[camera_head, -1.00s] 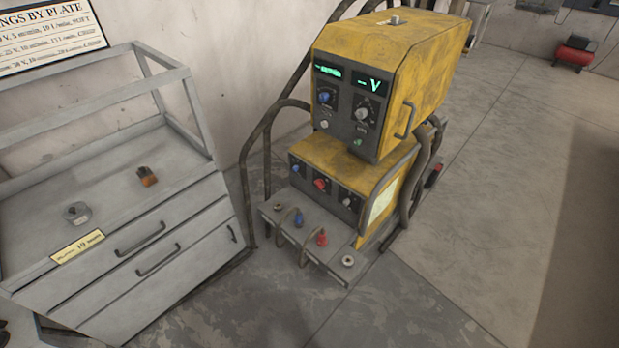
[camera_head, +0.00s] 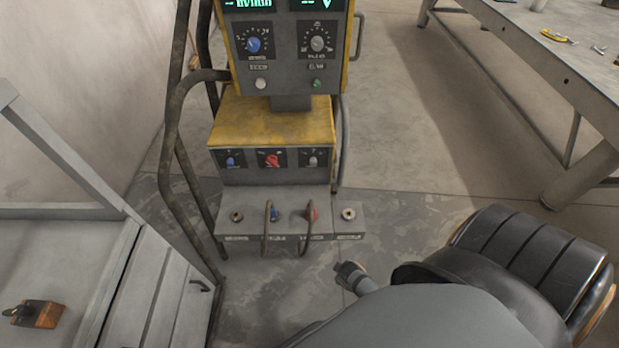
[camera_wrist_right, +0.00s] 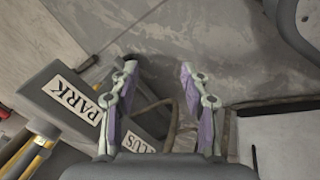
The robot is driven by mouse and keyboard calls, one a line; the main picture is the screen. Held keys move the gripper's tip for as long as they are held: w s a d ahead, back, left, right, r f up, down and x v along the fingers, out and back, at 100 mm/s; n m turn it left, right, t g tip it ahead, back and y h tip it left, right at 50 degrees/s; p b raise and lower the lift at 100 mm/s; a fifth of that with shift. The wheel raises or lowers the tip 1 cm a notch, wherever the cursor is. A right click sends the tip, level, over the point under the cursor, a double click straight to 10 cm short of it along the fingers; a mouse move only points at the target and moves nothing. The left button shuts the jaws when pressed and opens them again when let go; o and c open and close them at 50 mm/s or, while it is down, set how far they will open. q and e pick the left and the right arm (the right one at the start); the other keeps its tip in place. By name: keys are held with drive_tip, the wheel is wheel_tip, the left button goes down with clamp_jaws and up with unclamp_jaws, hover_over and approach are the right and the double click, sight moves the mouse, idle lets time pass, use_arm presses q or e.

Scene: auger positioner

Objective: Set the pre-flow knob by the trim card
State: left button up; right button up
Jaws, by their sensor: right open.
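The welding machine (camera_head: 275,125) stands ahead in the head view. Its upper panel has a blue knob (camera_head: 254,45) at left and a grey knob (camera_head: 318,43) at right. Its lower panel has a blue knob (camera_head: 231,162), a red knob (camera_head: 271,160) and a grey knob (camera_head: 312,161). The knob lettering is too small to tell which is pre-flow. No trim card is recognisable now. My right gripper (camera_wrist_right: 158,70) is open and empty in the right wrist view, above the floor beside a plate (camera_wrist_right: 80,105) marked PARK. My left gripper is not in view.
A socket shelf (camera_head: 290,237) with red and blue plugs juts out below the lower panel. A metal workbench (camera_head: 540,65) is at upper right. Open floor lies between machine and bench.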

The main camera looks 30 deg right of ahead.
sight(314, 164)
drive_tip(key=w+d+r+n+t+h+b, duration=0.1)
drive_tip(key=w+d+r+n+h+b, duration=0.1)
drive_tip(key=w+r+n, duration=0.1)
drive_tip(key=w+d+r+n+t+h+b, duration=0.2)
drive_tip(key=w+r+n, duration=0.2)
drive_tip(key=w+r, duration=0.2)
drive_tip(key=w+d+r+n+t+h+b, duration=0.2)
drive_tip(key=w+r+n+b, duration=0.1)
drive_tip(key=w+r, duration=0.1)
drive_tip(key=shift+w+d+r, duration=0.3)
drive_tip(key=shift+w, duration=0.2)
drive_tip(key=w+a+r+n+t+b, duration=0.3)
drive_tip(key=w+r+n+t, duration=0.55)
drive_tip(key=n, duration=1.05)
drive_tip(key=shift+g, duration=0.45)
drive_tip(key=x, duration=0.5)
drive_tip(key=p+x, duration=0.1)
drive_tip(key=x, duration=0.2)
drive_tip(key=shift+w+a, duration=0.25)
drive_tip(key=shift+w, duration=0.2)
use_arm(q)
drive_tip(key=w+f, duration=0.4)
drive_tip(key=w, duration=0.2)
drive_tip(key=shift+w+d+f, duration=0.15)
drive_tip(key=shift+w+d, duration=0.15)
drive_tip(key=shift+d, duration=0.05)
use_arm(e)
drive_tip(key=shift+w+d, duration=0.2)
drive_tip(key=shift+w, duration=0.15)
